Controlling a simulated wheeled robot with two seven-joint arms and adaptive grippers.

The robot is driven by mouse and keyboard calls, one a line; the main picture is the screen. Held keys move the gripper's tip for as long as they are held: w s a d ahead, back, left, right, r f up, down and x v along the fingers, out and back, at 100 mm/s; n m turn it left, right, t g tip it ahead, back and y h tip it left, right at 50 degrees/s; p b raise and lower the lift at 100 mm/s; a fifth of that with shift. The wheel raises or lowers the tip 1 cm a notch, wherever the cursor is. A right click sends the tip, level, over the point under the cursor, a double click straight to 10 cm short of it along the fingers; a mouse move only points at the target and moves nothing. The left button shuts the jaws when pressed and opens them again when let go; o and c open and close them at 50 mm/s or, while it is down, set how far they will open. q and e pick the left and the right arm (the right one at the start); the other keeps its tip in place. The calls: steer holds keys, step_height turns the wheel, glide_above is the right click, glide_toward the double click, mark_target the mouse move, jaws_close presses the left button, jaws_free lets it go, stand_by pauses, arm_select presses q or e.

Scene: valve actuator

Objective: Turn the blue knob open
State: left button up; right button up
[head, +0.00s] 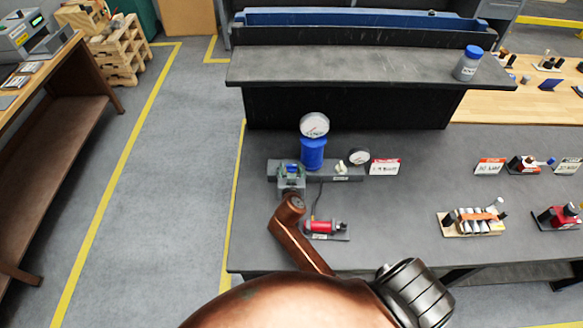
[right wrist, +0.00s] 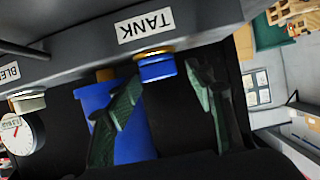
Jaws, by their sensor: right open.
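The blue knob (right wrist: 157,68) with a brass collar shows in the right wrist view, on a grey block beside the label TANK. My right gripper (right wrist: 165,82) is open, with one green-padded finger on each side of the knob. A gap shows on the right side of the knob; on the left the finger is close, and I cannot tell whether it touches. In the head view my right gripper (head: 291,172) is at the left end of the grey block (head: 345,176) and largely hides the knob. My left gripper is not in view.
A blue tank (head: 313,152) with a gauge (head: 314,125) stands just right of the gripper. A pale bleed knob (right wrist: 28,102), a small gauge (head: 359,157) and a sign (head: 385,167) are farther along. A red part (head: 320,227) lies in front. The bench's middle is clear.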

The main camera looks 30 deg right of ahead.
steer(key=v, duration=0.7)
steer(key=shift+s+a, duration=0.15)
steer(key=shift+s, duration=0.1)
